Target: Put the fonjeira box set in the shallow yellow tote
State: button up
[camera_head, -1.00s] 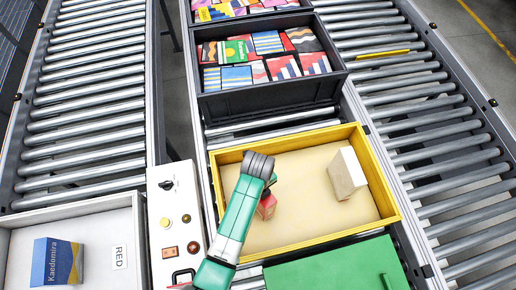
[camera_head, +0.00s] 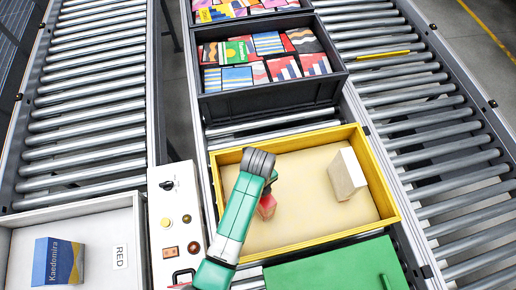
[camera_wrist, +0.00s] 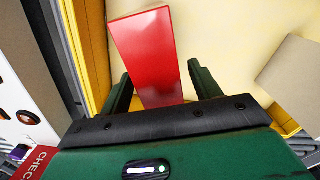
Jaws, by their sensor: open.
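The shallow yellow tote (camera_head: 379,172) lies on the middle conveyor in the head view, with a pale beige floor. A red box (camera_head: 266,206) is in its left part, partly hidden by my arm. In the wrist view the red box (camera_wrist: 148,50) stands between the two green fingers of my gripper (camera_wrist: 160,78). The gripper is open, with a finger on either side of the box; I cannot tell whether they touch it. No title is readable on the red box, and I see the name fonjeira nowhere.
A white and tan box (camera_head: 346,174) sits at the tote's right. A blue Kaedomira box (camera_head: 57,262) is in a white tray (camera_head: 104,205) marked RED. A black crate (camera_head: 270,99) of colourful boxes stands behind. A green lid-like panel (camera_head: 335,266) lies in front.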

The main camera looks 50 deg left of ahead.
notch_tip(320, 180, up, 9)
jog(key=shift+f+p, duration=0.2)
jog(key=shift+p, duration=0.15)
jog(key=w+d+r+n+t+y, duration=0.2)
jog(key=w+r+n+t, duration=0.15)
jog(key=w+r, duration=0.55)
jog(key=w+d+r+n+t+y, duration=0.1)
jog(key=w+d+r+n+t, duration=0.15)
jog(key=w+r+t, duration=0.65)
jog(key=d+r+n+t, duration=0.2)
jog(key=d+r+n, duration=0.15)
jog(key=r, duration=0.75)
jog(key=d+r+n+t, duration=0.15)
jog(key=d+r, duration=0.25)
jog(key=r, duration=0.6)
jog(key=s+d+r+n+t+h, duration=0.1)
jog(key=s+d+r+n+t, duration=0.1)
jog(key=r, duration=0.5)
jog(key=s+d+r+n+t+h, duration=0.1)
jog(key=s+d+r+n+t, duration=0.2)
jog(key=r, duration=0.5)
jog(key=s+d+r+n+t+h, duration=0.1)
jog(key=s+d+r+n+t, duration=0.1)
jog(key=s+d+r+t, duration=0.2)
jog(key=s+d+r, duration=0.2)
jog(key=s+r, duration=0.1)
jog(key=r, duration=0.1)
jog(key=shift+s+d+n, duration=0.15)
jog(key=shift+s+n, duration=0.25)
